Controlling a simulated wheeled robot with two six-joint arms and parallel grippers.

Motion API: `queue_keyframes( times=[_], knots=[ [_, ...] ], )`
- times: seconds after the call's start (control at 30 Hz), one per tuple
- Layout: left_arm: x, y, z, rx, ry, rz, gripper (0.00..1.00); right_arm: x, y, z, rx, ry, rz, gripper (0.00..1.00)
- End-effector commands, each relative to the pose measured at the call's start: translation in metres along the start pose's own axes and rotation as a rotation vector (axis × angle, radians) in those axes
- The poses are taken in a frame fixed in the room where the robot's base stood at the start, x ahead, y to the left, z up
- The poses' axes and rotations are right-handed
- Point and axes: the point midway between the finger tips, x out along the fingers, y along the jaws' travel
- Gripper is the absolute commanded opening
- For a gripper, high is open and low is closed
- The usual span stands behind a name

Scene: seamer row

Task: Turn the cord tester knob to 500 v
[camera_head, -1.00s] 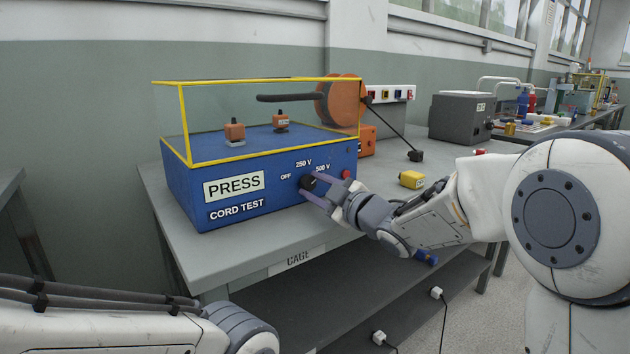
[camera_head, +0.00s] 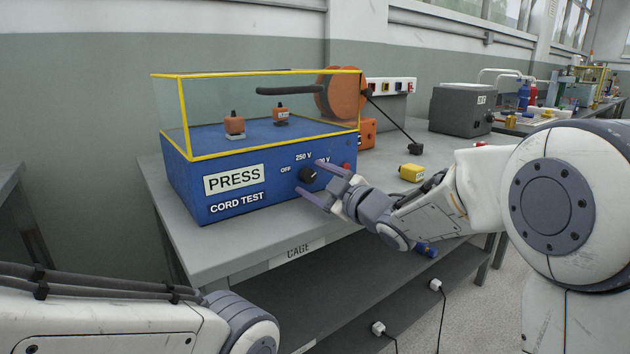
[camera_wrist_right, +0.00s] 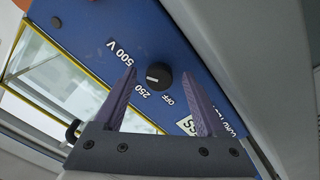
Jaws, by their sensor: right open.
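The blue cord tester (camera_head: 240,179) stands on the grey bench with a yellow-framed clear cover. Its black knob (camera_head: 307,174) is on the front face, among the OFF, 250 V and 500 V labels. In the right wrist view the knob (camera_wrist_right: 159,76) has a white mark on the side towards the 250 and 500 V labels; I cannot tell its exact setting. My right gripper (camera_head: 311,177) is open at the knob. Its fingers, also in the right wrist view (camera_wrist_right: 160,73), stand wide on either side, apart from the knob.
A red button (camera_head: 347,167) is right of the knob, close to the fingers. A yellow block (camera_head: 411,173) and a grey box (camera_head: 461,109) stand farther right on the bench. An orange reel (camera_head: 338,95) is behind the tester. My left arm shows at bottom left.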

Motion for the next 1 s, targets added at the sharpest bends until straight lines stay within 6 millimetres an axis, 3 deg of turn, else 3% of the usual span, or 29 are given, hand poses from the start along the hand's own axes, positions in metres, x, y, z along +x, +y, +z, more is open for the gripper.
queue_keyframes(
  times=[0.17,0.6,0.8,1.0],
  knots=[
    [-0.003,0.000,0.000,0.000,0.000,0.000,0.50,-0.011,0.002,-0.001,-0.001,-0.001,0.001,0.73],
    [-0.018,0.001,-0.001,0.000,0.000,0.000,0.50,-0.091,0.002,0.000,0.000,-0.003,0.002,0.73],
    [-0.020,0.001,-0.001,0.000,0.000,0.000,0.50,-0.104,0.000,0.000,0.001,-0.002,0.000,0.73],
    [-0.019,0.001,-0.001,0.000,0.000,0.000,0.50,-0.105,0.000,0.000,0.001,0.000,0.000,0.73]
  ],
)
